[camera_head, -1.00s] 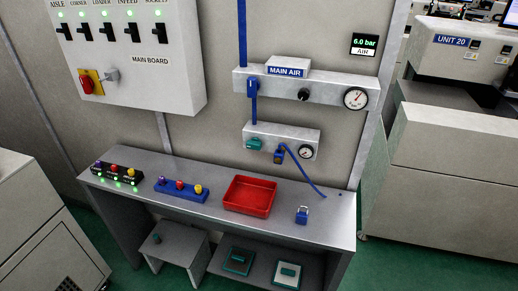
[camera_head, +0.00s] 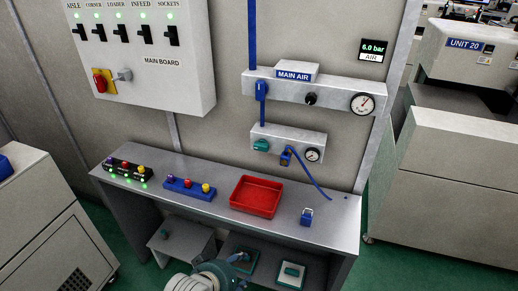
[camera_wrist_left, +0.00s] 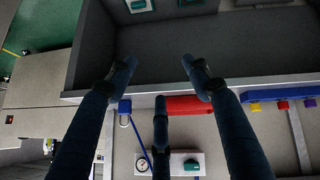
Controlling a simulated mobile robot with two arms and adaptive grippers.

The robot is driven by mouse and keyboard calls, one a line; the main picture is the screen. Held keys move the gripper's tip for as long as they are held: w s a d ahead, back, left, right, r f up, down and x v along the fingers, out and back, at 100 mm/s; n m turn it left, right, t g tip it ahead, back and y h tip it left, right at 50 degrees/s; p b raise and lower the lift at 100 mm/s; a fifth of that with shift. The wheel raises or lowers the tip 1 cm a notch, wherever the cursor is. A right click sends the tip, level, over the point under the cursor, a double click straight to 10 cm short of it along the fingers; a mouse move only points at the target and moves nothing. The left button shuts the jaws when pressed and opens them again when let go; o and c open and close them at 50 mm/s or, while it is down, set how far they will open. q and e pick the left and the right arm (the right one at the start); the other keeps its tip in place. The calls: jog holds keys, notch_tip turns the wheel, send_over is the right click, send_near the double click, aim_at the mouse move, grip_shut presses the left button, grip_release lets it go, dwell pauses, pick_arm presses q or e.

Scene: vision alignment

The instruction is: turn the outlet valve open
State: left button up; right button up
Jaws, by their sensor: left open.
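The lower air box (camera_head: 289,139) hangs on the wall under the main air bar. It has a teal handle (camera_head: 261,145), a blue fitting (camera_head: 286,157) with a blue hose, and a gauge (camera_head: 312,155). Which part is the outlet valve is not labelled. My left gripper (camera_head: 238,266) is at the bottom edge, low in front of the bench, well below and apart from the box. In the left wrist view its fingers (camera_wrist_left: 158,64) are spread and empty; the teal handle (camera_wrist_left: 192,165) shows at the bottom, upside down. My right gripper is not in view.
The main air bar (camera_head: 275,84) with a blue lever (camera_head: 261,91) is above. The bench (camera_head: 240,222) holds a red tray (camera_head: 256,196), a blue padlock (camera_head: 306,217) and button boxes. Its front edge lies between my gripper and the wall. A stool (camera_head: 183,240) stands below.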

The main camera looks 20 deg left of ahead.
pick_arm(q)
jog(key=w+r+n+t, duration=0.55)
jog(key=w+r, duration=0.35)
jog(key=w, duration=0.4)
jog(key=n+t, duration=0.5)
jog(key=n, duration=0.3)
send_near(260, 147)
jog(key=shift+g+y, duration=0.25)
jog(key=shift+y, duration=0.05)
jog(key=w, duration=0.3)
jog(key=w+p, duration=0.1)
jog(key=w, duration=0.4)
jog(key=shift+w+d+r+p, duration=0.15)
jog(key=shift+w+d+p, duration=0.15)
jog(key=shift+w+p, duration=0.1)
jog(key=c, duration=1.2)
